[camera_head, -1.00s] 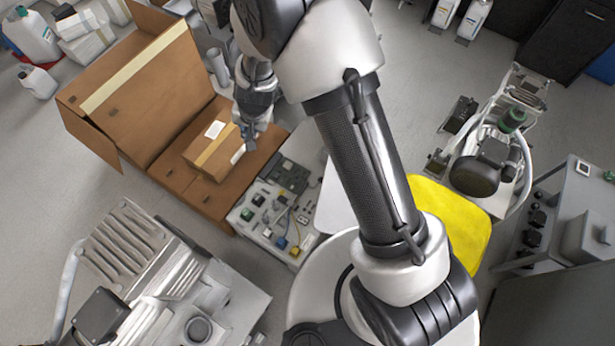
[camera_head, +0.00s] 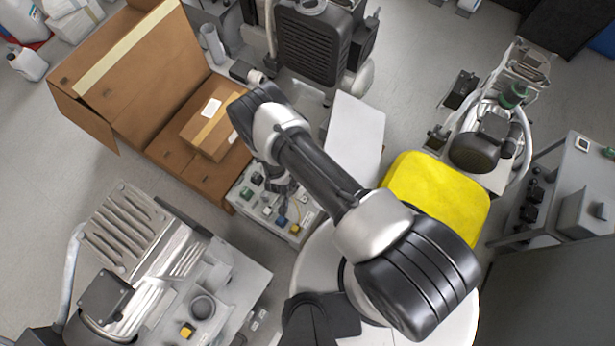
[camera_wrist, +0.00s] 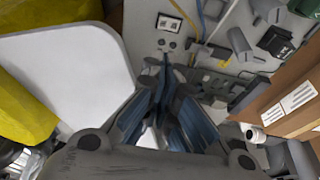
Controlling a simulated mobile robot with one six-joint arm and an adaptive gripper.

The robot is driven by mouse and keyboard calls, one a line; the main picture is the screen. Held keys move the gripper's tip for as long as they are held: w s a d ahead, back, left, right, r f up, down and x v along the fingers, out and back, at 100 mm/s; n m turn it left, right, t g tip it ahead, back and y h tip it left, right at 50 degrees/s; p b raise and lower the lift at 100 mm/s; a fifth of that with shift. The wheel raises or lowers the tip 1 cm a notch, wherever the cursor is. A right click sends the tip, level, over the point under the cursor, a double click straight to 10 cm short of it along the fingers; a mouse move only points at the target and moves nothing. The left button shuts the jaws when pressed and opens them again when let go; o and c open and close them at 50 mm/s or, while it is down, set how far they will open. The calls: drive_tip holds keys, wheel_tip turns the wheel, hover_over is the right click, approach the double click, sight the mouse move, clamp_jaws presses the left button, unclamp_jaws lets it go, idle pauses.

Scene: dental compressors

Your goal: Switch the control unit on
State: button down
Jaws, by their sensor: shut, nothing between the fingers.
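A light grey panel (camera_head: 292,236) carries green, black, blue and yellow parts and lies between the open cardboard box and my base. It looks like the control unit, but I read no label that says so. In the wrist view the panel (camera_wrist: 147,36) fills the top, with a black-and-white label, cables and several dark switch-like parts. My gripper (camera_wrist: 165,80) points at the panel, fingers shut and empty, tips near small round fittings below the label. I cannot tell whether they touch. In the head view my gripper (camera_head: 282,207) is over the panel, and my arm hides part of it.
A cardboard box (camera_head: 130,75) with a smaller carton (camera_head: 208,125) stands left of the panel. A white board (camera_head: 355,135) and yellow cover (camera_head: 435,195) lie to its right. A dark compressor (camera_head: 312,45) stands behind. A metal machine (camera_head: 120,235) is at lower left, a grey cabinet (camera_head: 580,180) at right.

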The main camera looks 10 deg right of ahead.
drive_tip(key=shift+f, duration=0.1)
drive_tip(key=b+x, duration=0.2)
drive_tip(key=x, duration=0.2)
drive_tip(key=b+x, duration=0.2)
drive_tip(key=x, duration=0.2)
drive_tip(key=s+b+x, duration=0.1)
drive_tip(key=b+x, duration=0.1)
drive_tip(key=x, duration=0.2)
drive_tip(key=shift+f, duration=1)
